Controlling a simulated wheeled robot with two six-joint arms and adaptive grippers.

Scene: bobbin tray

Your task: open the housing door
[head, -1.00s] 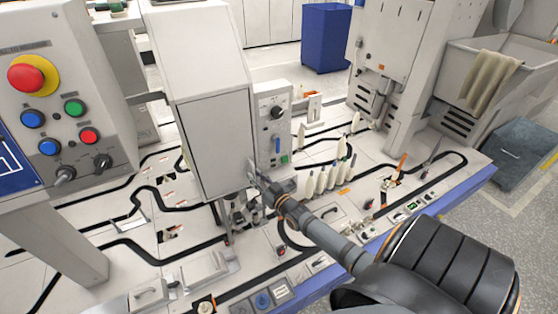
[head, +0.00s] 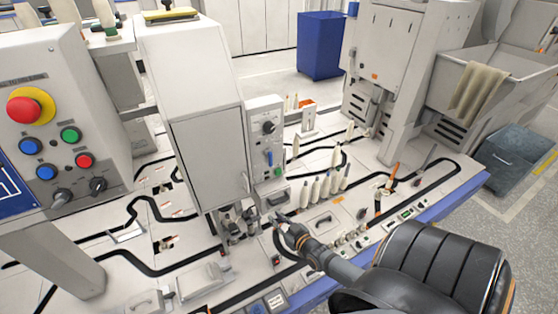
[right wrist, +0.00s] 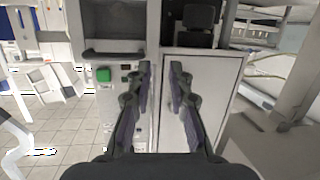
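The housing (head: 185,60) is a tall white box at the middle of the head view. Its door (head: 207,155) is the flat front panel and looks shut. A small handle (head: 245,181) shows at the door's lower right edge. My right gripper (head: 281,221) is below and to the right of that handle, apart from the door. In the right wrist view its two fingers (right wrist: 160,68) are spread with nothing between them. A pale panel (right wrist: 212,85) lies beyond them; I cannot tell whether it is the door. My left gripper is not in view.
A control box (head: 264,140) with a knob and a blue lever stands right of the housing. Several pale bobbins (head: 325,184) stand farther right. A button console (head: 60,120) is at the left. Black track lines cross the white table top.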

